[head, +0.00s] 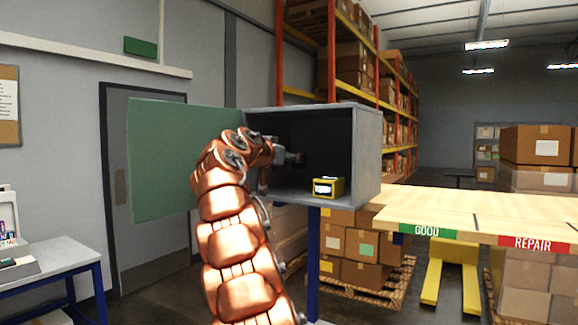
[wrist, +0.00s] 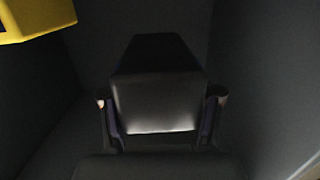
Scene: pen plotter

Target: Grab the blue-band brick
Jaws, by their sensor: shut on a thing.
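My gripper (head: 283,160) reaches into an open grey cabinet (head: 366,150). In the wrist view, the two fingers of my gripper (wrist: 160,104) sit on either side of a dark, box-shaped brick (wrist: 158,95) and are shut on it. Narrow bluish-purple strips show at the brick's sides beside the fingers, so it looks like the blue-band brick. Its near face catches some light; the rest is in deep shadow. I cannot tell whether it touches the cabinet floor. In the head view it is too dark and small to make out clearly.
A yellow brick (head: 328,187) with a label stands at the cabinet's front right; it also shows at the wrist view's upper left (wrist: 32,22). The green door (head: 165,160) hangs open to the left. A wooden table (head: 450,207) with GOOD and REPAIR signs stands right.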

